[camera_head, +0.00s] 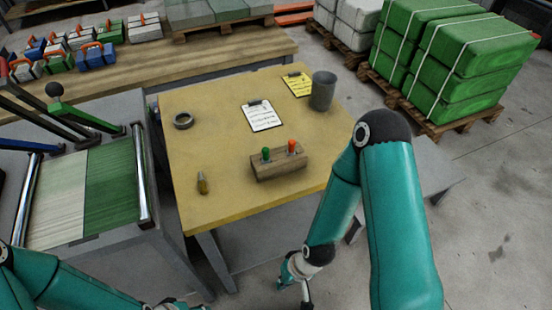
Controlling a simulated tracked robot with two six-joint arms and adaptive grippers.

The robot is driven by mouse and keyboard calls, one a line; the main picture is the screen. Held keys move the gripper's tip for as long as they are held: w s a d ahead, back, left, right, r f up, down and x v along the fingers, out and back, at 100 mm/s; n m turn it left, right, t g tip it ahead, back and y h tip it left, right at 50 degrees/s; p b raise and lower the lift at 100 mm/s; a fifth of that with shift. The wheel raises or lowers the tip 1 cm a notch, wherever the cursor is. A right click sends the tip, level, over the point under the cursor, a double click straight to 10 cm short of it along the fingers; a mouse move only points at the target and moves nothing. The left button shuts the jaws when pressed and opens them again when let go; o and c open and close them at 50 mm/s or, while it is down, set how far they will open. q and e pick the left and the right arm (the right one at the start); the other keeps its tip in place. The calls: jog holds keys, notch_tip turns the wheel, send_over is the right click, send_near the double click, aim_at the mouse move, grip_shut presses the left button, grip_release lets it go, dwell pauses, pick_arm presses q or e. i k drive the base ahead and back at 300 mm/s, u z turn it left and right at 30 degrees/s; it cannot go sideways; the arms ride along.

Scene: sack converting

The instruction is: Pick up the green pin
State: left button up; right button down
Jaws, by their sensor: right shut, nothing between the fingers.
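The green pin (265,154) stands upright in a wooden block (280,171) on the yellow table, left of an orange-red pin (292,147) in the same block. My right gripper (297,290) is beyond the table's front edge, low in the picture, nearer to me than the block and well apart from it. It is shut and empty. My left gripper (183,304) shows only in part at the bottom edge, and its fingers are cut off.
A roller machine (140,178) stands left. Green sacks (465,65) on pallets stand back right.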

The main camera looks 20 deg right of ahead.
aim_at(266, 159)
jog(key=z, duration=3.25)
jog(key=i, duration=0.15)
jog(key=u, duration=4.3)
jog(key=k, duration=0.85)
jog(key=z, duration=1.1)
jog(key=i, duration=0.95)
